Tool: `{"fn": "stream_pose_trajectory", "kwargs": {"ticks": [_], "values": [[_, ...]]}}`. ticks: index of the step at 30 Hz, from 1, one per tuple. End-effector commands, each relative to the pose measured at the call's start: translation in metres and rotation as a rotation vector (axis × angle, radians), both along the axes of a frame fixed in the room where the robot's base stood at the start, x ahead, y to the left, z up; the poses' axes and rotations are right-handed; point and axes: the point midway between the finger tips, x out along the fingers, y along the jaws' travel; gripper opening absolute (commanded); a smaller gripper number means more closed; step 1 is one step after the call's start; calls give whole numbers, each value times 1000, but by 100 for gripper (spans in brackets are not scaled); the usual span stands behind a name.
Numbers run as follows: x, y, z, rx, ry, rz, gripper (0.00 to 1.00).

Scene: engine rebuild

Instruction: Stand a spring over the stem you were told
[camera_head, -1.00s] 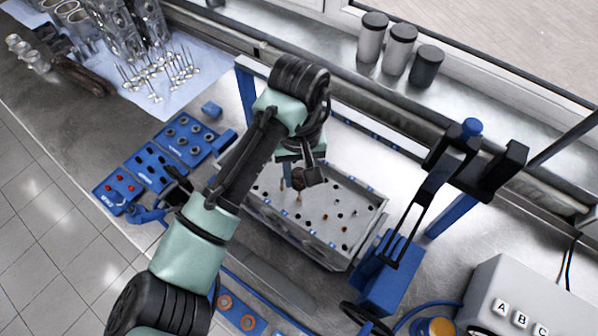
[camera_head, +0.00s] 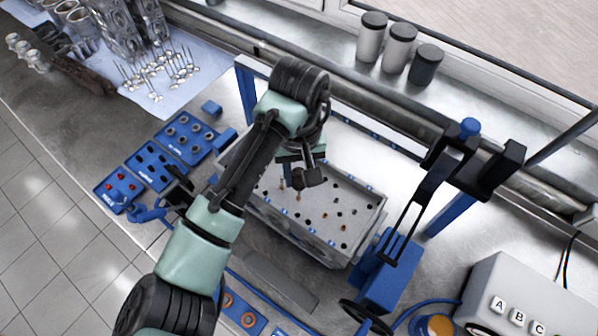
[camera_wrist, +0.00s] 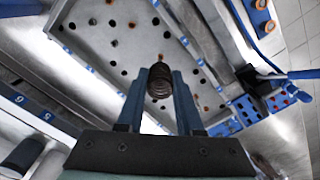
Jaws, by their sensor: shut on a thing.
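My gripper (camera_wrist: 159,88) is shut on a dark coiled spring (camera_wrist: 160,78), seen end-on between the two blue fingers in the wrist view. In the head view my gripper (camera_head: 290,178) hangs over the left part of the grey cylinder head (camera_head: 318,248), and the spring is hard to make out there. Thin copper-coloured stems (camera_head: 298,196) stand up from the head's top face near the gripper. I cannot tell whether the spring is around a stem or above it. Several dark holes and brownish spots mark the rest of the top face.
Blue trays (camera_head: 186,138) with rings and small parts lie left of the head. A black and blue lever tool (camera_head: 398,245) stands close on its right. A blue frame (camera_head: 246,92) rises behind. Loose valves (camera_head: 158,70) lie on a cloth at the far left.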

Motion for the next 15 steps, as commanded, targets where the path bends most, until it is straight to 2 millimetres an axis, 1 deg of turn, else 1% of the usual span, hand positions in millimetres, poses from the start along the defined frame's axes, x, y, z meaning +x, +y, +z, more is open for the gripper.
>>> {"fn": "stream_pose_trajectory", "kwargs": {"ticks": [15], "values": [[0, 0, -11, 0, 0, 1, 0]]}}
